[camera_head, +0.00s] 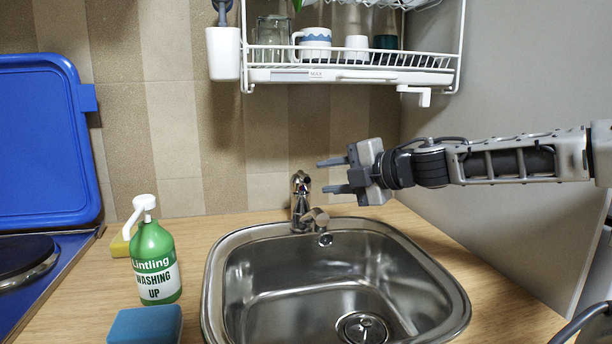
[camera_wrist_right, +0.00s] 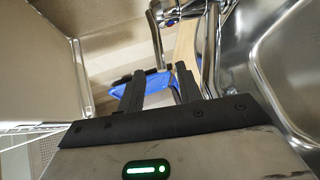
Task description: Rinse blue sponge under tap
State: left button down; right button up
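The blue sponge (camera_head: 146,325) lies on the wooden counter at the bottom of the head view, left of the sink and in front of the soap bottle. The chrome tap (camera_head: 301,200) stands at the back rim of the steel sink (camera_head: 290,285). No water shows. My right gripper (camera_head: 328,176) reaches in from the right just above and right of the tap, fingers pointing left, apart and with nothing between them. Its two dark fingers (camera_wrist_right: 160,85) also show apart in the right wrist view. My left gripper is not in view.
A blue hob lid (camera_head: 45,145) stands open at the left. A white dish rack (camera_head: 350,75) with cups hangs above the gripper.

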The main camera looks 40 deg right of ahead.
aim_at(306, 179)
jog(key=x, duration=0.5)
jog(key=shift+f, duration=0.15)
jog(key=shift+b+x, duration=0.3)
jog(key=shift+x, duration=0.55)
grip_shut()
